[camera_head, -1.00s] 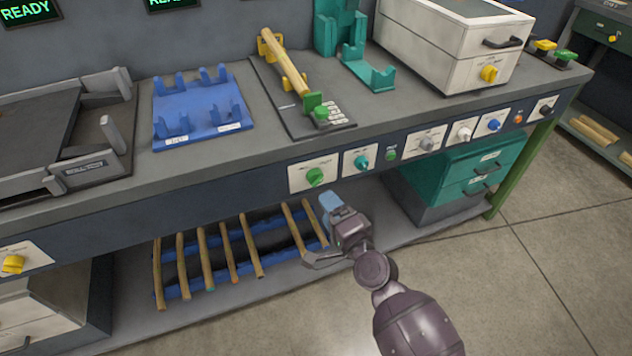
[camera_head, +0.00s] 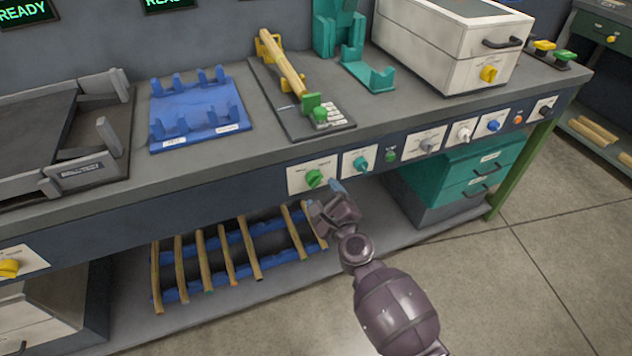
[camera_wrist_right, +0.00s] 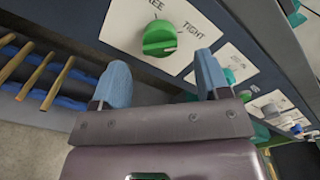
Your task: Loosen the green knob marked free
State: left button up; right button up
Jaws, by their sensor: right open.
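The green knob (camera_head: 314,178) sits on a white plate on the bench's front panel. In the right wrist view the green knob (camera_wrist_right: 159,38) shows close up, with the words "FREE" and "TIGHT" on its plate (camera_wrist_right: 190,20). My right gripper (camera_head: 324,194) is just below and in front of the plate. In the wrist view its two blue fingertips (camera_wrist_right: 157,75) are spread apart and empty, with the knob beyond the gap between them, apart from both. My left gripper is in neither view.
A teal knob (camera_head: 361,163) and other switches (camera_head: 426,144) line the panel to the right. On the benchtop, a wooden rod lies in a fixture (camera_head: 318,131) beside a blue rack (camera_head: 200,115). Several wooden rods (camera_head: 229,255) lie on the shelf below.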

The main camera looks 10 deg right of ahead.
aim_at(317, 184)
jog(key=x, duration=0.3)
jog(key=shift+w+a+f, duration=0.1)
jog(key=shift+w, duration=0.15)
jog(key=shift+w+a+b, duration=0.15)
jog(key=shift+w+b, duration=0.2)
jog(key=shift+w, duration=0.4)
jog(key=shift+c, duration=0.3)
jog(key=c, duration=0.9)
jog(key=shift+o, duration=0.2)
